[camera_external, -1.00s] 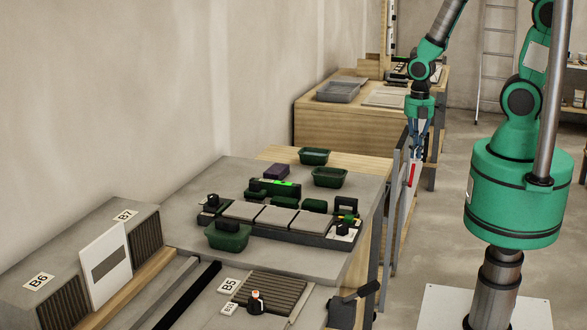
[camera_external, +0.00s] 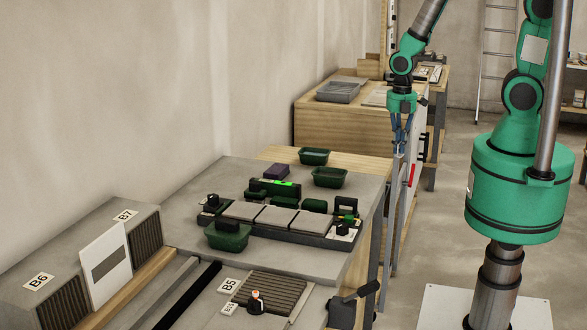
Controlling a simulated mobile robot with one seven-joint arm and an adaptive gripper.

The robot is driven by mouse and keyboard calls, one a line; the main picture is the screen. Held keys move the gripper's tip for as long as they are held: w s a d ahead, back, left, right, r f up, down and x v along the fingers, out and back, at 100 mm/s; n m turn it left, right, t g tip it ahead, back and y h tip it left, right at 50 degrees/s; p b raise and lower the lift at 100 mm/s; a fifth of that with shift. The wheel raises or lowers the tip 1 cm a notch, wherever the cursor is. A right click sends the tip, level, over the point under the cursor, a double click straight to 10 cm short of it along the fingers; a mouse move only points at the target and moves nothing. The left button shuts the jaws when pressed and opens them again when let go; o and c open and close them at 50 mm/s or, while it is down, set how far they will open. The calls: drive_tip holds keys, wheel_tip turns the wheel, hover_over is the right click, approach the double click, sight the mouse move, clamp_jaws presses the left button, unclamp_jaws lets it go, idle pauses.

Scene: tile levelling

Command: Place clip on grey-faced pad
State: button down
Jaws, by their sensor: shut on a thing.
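My gripper (camera_external: 399,152) hangs pointing down beyond the right edge of the grey worktop, clear of the tiles. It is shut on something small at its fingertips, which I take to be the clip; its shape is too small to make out. On the worktop a dark tray (camera_external: 300,238) holds three grey tiles (camera_external: 277,217) in a row. Dark green pads (camera_external: 314,205) lie behind the tiles, and small black blocks stand at the tray's ends. I cannot tell which pad is grey-faced.
Green bins (camera_external: 330,177) stand at the back of the worktop and another green bin (camera_external: 228,236) at the front. A level with a bright green strip (camera_external: 275,187) and a purple block (camera_external: 277,171) lie behind the tiles. A red handle (camera_external: 411,175) is below my gripper.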

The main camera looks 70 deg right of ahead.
drive_tip(key=w+a+p, duration=0.2)
drive_tip(key=w+a, duration=0.2)
drive_tip(key=w, duration=0.3)
drive_tip(key=w+a+r+n+p, duration=0.1)
drive_tip(key=w+a+p, duration=0.1)
drive_tip(key=w+a, duration=0.3)
drive_tip(key=w+a+r+n+p, duration=0.1)
drive_tip(key=w+a+p, duration=0.2)
drive_tip(key=w, duration=0.6)
drive_tip(key=shift+w+a, duration=0.3)
drive_tip(key=shift+a, duration=0.35)
drive_tip(key=shift+w+a, duration=0.35)
drive_tip(key=p, duration=0.2)
hover_over(274, 168)
drive_tip(key=shift+f, duration=0.8)
drive_tip(key=shift+f, duration=1.75)
drive_tip(key=shift+f, duration=0.15)
